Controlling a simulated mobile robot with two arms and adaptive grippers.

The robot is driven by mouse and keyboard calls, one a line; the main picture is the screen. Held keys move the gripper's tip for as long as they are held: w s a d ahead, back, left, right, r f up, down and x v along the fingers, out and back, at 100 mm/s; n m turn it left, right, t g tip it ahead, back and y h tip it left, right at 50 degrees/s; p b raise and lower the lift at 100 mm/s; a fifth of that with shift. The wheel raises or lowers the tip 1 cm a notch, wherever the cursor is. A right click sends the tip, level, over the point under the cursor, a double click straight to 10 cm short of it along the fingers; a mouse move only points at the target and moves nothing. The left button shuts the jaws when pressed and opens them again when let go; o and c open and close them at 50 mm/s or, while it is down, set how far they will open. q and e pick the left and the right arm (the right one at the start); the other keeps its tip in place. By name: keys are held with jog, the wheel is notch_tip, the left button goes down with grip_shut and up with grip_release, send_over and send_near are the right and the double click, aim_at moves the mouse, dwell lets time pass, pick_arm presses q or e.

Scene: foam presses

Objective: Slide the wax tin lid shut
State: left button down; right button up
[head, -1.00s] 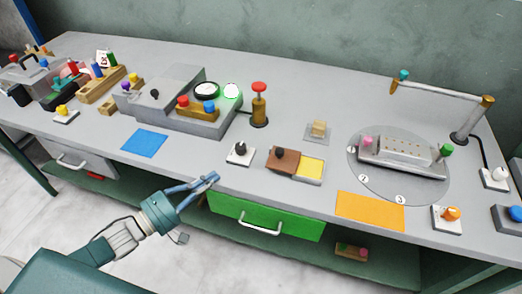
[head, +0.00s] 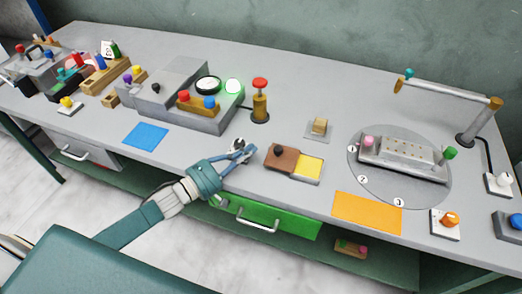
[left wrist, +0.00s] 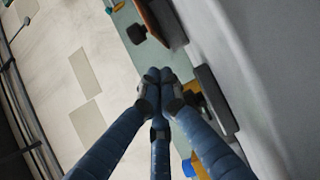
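The wax tin (head: 309,168) stands near the front edge of the bench, left of the orange mat. Its brown lid (head: 283,160), with a dark knob (head: 278,150), covers the left part, and yellow wax shows in the open right part. My left gripper (head: 246,150) is just left of the lid, apart from it, with no object seen in its fingers. In the left wrist view its fingertips (left wrist: 161,77) meet. A brown piece with a dark knob (left wrist: 137,33) above them there looks like the lid. My right gripper is out of view.
A green drawer (head: 265,217) is below the bench edge. The orange mat (head: 366,212) is bare.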

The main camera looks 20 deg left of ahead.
aim_at(289, 165)
pick_arm(q)
jog(key=d, duration=0.2)
jog(key=d+p, duration=0.1)
jog(key=shift+w+d+r, duration=0.1)
jog(key=shift+w+d, duration=0.05)
jog(key=shift+w, duration=0.1)
jog(key=shift+d, duration=0.25)
jog(key=shift+d, duration=0.25)
jog(key=d+p, duration=0.1)
jog(key=d, duration=0.7)
jog(key=shift+s+d+p, duration=0.1)
jog(key=shift+d+p, duration=0.05)
jog(key=shift+p, duration=0.15)
